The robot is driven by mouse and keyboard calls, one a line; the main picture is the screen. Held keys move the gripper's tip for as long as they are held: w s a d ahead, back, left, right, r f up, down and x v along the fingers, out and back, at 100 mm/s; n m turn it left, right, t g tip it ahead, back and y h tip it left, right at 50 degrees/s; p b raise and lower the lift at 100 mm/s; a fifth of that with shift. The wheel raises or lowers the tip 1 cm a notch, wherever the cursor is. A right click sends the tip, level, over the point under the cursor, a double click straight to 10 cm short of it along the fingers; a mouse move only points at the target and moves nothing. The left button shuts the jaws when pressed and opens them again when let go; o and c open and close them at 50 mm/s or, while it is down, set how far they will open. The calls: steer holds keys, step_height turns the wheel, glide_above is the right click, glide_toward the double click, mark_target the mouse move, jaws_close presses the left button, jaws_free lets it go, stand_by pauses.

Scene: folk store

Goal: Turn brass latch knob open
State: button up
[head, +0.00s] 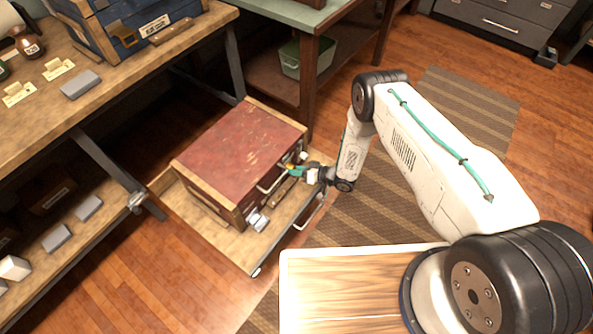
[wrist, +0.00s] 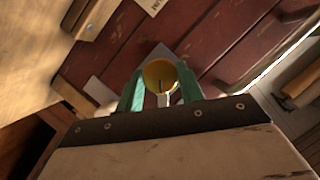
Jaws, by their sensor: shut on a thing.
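The red wooden chest (head: 240,148), with tan wood edging, rests on a low wooden platform in the head view. My gripper (head: 292,170) reaches its front face from the right. In the wrist view the round brass latch knob (wrist: 160,74) sits between the two green fingers of my gripper (wrist: 161,88). The fingers are shut on the knob from both sides. A dark slot shows on the knob's face, and a pale plate (wrist: 161,54) is partly visible behind it. In the head view the fingers mostly hide the knob.
A metal handle (head: 270,183) is close to my gripper on the chest front, with a metallic piece (head: 258,221) lower down. The low platform (head: 245,249) has its own handle (head: 309,211).

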steer(key=shift+f+m+g+y, duration=0.15)
steer(key=shift+m+g+y, duration=0.15)
steer(key=shift+m+y, duration=1.05)
steer(key=shift+f+m+g+y, duration=0.1)
steer(key=shift+m+g+y, duration=0.3)
steer(key=shift+m, duration=1.75)
steer(key=o, duration=1)
steer(key=v, duration=0.8)
steer(key=shift+f, duration=0.1)
